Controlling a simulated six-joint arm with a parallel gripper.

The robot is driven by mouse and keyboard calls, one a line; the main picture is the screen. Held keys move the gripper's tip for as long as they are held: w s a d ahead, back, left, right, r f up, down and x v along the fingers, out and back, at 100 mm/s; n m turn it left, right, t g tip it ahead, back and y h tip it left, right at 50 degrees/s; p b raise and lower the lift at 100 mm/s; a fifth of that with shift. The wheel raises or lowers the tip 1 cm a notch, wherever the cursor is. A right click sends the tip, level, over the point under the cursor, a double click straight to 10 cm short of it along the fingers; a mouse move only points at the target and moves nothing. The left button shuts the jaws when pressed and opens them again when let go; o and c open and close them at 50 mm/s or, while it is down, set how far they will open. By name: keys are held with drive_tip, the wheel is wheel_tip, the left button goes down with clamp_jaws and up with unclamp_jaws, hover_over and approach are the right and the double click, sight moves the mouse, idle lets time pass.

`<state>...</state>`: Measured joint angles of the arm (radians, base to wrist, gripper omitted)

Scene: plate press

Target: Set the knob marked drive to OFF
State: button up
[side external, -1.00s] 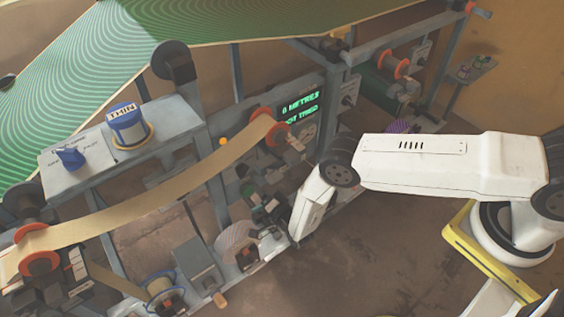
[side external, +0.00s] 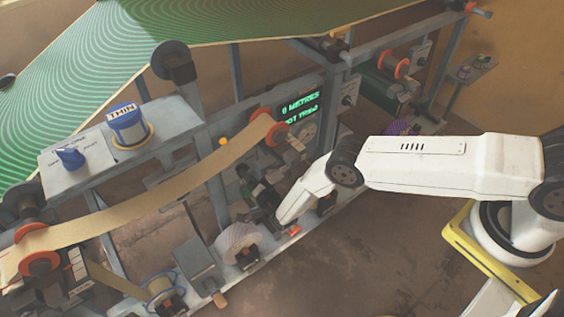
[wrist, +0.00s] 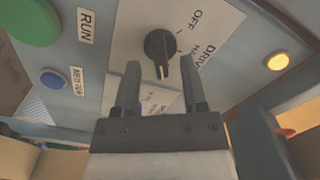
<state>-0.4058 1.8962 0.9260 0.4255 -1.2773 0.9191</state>
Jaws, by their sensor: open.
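The drive knob (wrist: 160,46) is black with a long narrow pointer. In the wrist view it sits on a white label plate lettered OFF and DRIVE. Its pointer end reaches down the picture, towards my gripper, while the word OFF lies up and right of it. Other words on the plate are too small or partly hidden. My gripper (wrist: 158,92) is open and empty, its two fingers apart below the knob in the picture, one on each side of its line. In the side view my gripper (side external: 262,205) is dark and blurred among the machine parts; I cannot make out the knob there.
A green button (wrist: 30,20) marked RUN, a blue button (wrist: 53,80) and a lit amber lamp (wrist: 277,62) flank the knob. A green-lettered screen (side external: 300,106), a tan paper band (side external: 160,195) and a pleated roll (side external: 238,242) are near my arm. Bare floor lies right.

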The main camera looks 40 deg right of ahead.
drive_tip(key=shift+w, duration=0.65)
clamp_jaws()
